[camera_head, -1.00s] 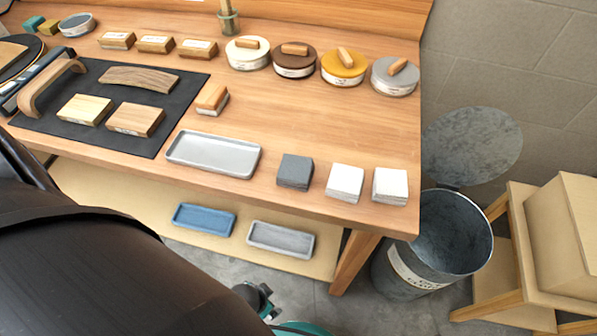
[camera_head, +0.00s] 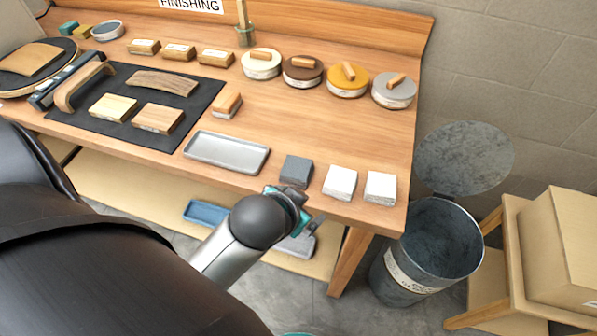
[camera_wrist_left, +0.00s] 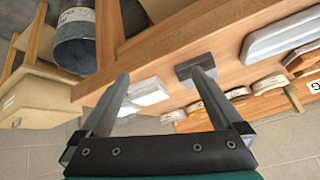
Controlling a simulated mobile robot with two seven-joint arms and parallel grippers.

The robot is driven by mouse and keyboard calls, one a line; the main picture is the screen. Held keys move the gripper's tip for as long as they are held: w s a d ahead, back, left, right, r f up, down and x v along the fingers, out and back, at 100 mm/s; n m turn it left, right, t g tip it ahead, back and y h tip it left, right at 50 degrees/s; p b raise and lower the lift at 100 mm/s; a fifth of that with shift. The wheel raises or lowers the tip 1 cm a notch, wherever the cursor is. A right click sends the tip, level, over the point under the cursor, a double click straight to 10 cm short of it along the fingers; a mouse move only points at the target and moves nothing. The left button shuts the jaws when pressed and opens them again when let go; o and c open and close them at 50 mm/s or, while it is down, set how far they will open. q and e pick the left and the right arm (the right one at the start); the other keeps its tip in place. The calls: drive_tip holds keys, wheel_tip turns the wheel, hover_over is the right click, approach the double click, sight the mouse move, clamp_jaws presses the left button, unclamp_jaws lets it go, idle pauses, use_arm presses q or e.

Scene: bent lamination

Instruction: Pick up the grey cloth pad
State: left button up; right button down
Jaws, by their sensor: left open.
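The grey cloth pad (camera_head: 296,170) lies on the wooden bench near its front edge, left of two white pads (camera_head: 340,182) (camera_head: 380,188). My left gripper (camera_head: 303,208) is at the bench's front edge, just in front of the grey pad, and looks empty. In the left wrist view its two fingers (camera_wrist_left: 160,76) are spread wide. There the grey pad (camera_wrist_left: 190,68) shows beyond the right-hand finger, which partly covers it. A white pad (camera_wrist_left: 149,91) shows between the fingers. My right gripper is not in view.
A grey tray (camera_head: 227,153) lies left of the grey pad. Several round tins (camera_head: 348,82) stand toward the back. A dark mat (camera_head: 135,105) with wooden pieces is at left. An open metal bin (camera_head: 436,245) stands right of the bench. Bare bench lies behind the pads.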

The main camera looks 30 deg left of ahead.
use_arm(q)
drive_tip(key=w+d+r+m+t+h, duration=0.25)
drive_tip(key=w+r+t, duration=0.4)
drive_tip(key=r, duration=0.45)
drive_tip(key=w+d+r+m+t+h, duration=0.1)
drive_tip(key=w+d+r+m+t, duration=0.15)
drive_tip(key=w+r+t, duration=0.45)
drive_tip(key=d+r+m+g+h, duration=0.2)
drive_tip(key=d+r+m+h, duration=0.5)
drive_tip(key=r+m+h, duration=0.4)
drive_tip(key=s+d+m+g+h, duration=0.4)
drive_tip(key=d+m+g+h, duration=0.25)
drive_tip(key=m+g, duration=0.45)
drive_tip(key=m+g+y, duration=0.4)
drive_tip(key=g+y, duration=0.4)
drive_tip(key=y, duration=1.2)
hover_over(297, 167)
wheel_tip(297, 167, down, 24)
drive_tip(key=shift+w+d+f, duration=0.1)
drive_tip(key=shift+w+d, duration=0.05)
drive_tip(key=shift+s+f, duration=0.2)
drive_tip(key=shift+f, duration=2.8)
